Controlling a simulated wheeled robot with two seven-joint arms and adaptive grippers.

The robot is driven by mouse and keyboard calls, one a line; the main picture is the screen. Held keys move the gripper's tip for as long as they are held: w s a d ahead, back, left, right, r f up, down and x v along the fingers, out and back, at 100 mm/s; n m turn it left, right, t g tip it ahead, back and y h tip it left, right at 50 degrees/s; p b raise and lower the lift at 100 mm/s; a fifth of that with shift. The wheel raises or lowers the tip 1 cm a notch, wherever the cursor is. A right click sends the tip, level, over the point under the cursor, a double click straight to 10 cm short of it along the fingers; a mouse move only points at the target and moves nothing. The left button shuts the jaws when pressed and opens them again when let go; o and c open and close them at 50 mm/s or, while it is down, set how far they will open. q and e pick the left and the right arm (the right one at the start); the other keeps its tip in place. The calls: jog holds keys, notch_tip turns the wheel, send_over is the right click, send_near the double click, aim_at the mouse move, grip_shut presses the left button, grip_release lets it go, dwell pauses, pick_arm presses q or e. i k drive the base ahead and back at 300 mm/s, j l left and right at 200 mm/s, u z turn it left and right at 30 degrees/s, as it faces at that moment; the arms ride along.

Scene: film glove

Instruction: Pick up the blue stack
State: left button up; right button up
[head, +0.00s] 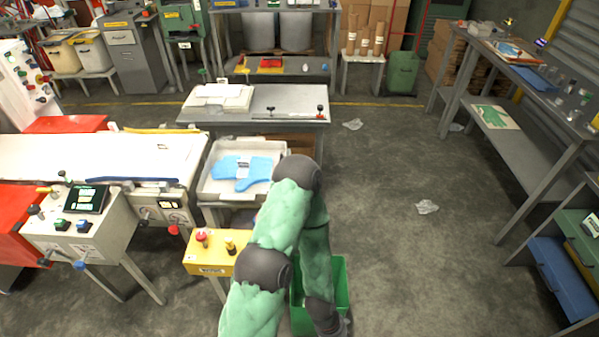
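The blue stack (259,169) lies flat in a white tray (208,186) in the middle of the head view, left of my raised arm. It looks like thin, glove-shaped blue sheets with a small white band or label across the middle. One of my arms, in a green cover with dark joints, rises from the bottom and bends down again just right of the tray. It covers the tray's right front corner.
A white machine bed (90,155) adjoins the tray on the left. A yellow control box (208,264) stands in front of it. A grey table (285,101) is behind. A green bin (341,285) stands beside my arm. Floor to the right is mostly clear, with crumpled plastic (427,207).

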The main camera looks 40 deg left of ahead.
aim_at(249, 170)
jog(key=i+l+z, duration=0.45)
jog(key=l, duration=0.2)
jog(key=i+l+z, duration=0.45)
jog(key=i+l+u, duration=0.1)
jog(key=i+u, duration=0.25)
jog(key=i+l+u, duration=0.3)
jog(key=i+j+u, duration=0.2)
jog(key=u, duration=0.2)
jog(key=i+j+u, duration=0.1)
jog(key=i+u, duration=0.6)
jog(key=u, duration=0.15)
jog(key=i+u, duration=0.4)
jog(key=i+l+u, duration=0.2)
jog(key=u, duration=0.25)
jog(key=i+l+u, duration=0.15)
jog(key=u, duration=0.3)
jog(key=i+l+u, duration=0.3)
jog(key=u, duration=0.15)
jog(key=i+l+u, duration=0.25)
jog(key=u, duration=0.15)
jog(key=i+l+u, duration=0.15)
jog(key=l+u, duration=0.75)
jog(key=i+j, duration=0.05)
